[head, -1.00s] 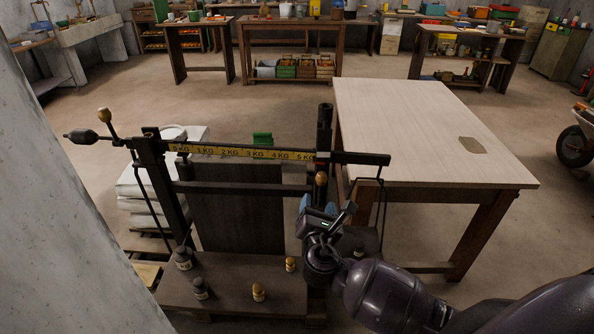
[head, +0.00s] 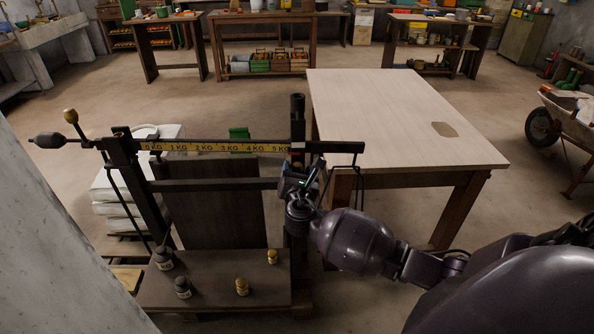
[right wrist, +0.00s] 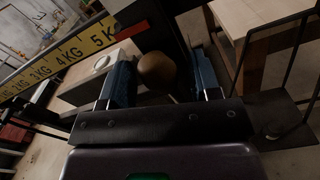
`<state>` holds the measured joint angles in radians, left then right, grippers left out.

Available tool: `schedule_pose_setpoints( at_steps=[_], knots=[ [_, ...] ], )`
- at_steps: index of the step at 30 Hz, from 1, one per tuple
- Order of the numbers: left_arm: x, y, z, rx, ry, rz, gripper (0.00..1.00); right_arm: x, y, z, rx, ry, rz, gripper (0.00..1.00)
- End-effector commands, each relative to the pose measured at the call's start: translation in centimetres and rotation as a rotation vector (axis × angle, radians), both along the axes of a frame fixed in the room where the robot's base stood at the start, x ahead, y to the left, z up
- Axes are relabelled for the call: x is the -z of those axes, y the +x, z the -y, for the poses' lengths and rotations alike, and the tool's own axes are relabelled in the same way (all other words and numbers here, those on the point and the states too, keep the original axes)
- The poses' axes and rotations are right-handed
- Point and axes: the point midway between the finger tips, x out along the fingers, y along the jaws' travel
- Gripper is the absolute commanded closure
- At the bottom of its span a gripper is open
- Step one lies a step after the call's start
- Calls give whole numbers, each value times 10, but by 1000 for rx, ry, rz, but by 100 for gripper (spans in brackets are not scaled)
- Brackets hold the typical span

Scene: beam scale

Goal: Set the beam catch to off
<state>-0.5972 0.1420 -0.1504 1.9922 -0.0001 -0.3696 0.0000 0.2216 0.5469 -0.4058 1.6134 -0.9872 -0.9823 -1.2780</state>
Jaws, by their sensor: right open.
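The beam scale has a dark beam with a yellow kilogram strip (head: 215,147), which also shows in the right wrist view (right wrist: 65,55). A round brown knob (right wrist: 157,70), which looks like the beam catch's handle, is at the right-hand post (head: 297,115). My right gripper (head: 297,182) is at that post just below the beam. In the right wrist view its blue-padded fingers (right wrist: 163,78) are open, one on each side of the knob; I cannot tell whether either touches it. The knob is hidden in the head view. My left gripper is not in view.
Small weights (head: 242,287) stand on the scale's platform (head: 213,282). A pale-topped table (head: 385,110) stands close to the right of the post. A wall (head: 50,240) is at the left. Open floor lies behind the scale.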

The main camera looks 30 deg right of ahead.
Motion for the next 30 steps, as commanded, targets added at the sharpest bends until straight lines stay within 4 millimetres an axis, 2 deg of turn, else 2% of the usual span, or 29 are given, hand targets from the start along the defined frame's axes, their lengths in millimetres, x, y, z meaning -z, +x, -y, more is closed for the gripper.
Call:
schedule_pose_setpoints(
  at_steps=[11,14,23,30],
  knots=[
    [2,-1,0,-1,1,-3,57,0,5,3,0,0,0,43],
    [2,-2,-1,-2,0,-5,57,0,5,3,0,0,0,55],
    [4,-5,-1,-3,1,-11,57,0,5,3,0,0,0,100],
    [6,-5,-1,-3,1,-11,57,1,6,3,0,-2,4,100]
  ],
)
